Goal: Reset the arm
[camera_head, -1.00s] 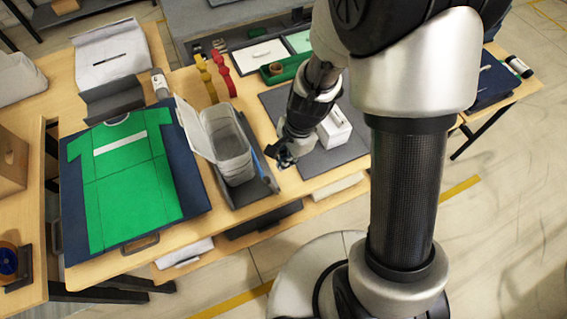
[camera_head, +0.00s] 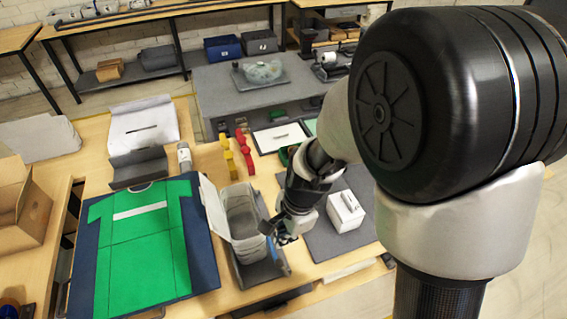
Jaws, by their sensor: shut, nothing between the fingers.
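My gripper (camera_head: 279,236) is shut and empty. It hangs above the table, at the right side of a grey holder (camera_head: 262,270) with a stack of pale bins (camera_head: 241,222). My arm runs from the gripper up to the large joint at the right and hides part of the table behind it. A white box (camera_head: 345,211) sits on the dark grey mat (camera_head: 327,238) just right of the gripper, apart from it.
A green shirt (camera_head: 139,254) lies flat on a dark blue board (camera_head: 201,250) at the left. Yellow and red straps (camera_head: 244,152) lie behind the bins. An open cardboard box (camera_head: 32,219) stands far left. A grey table (camera_head: 224,94) stands behind.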

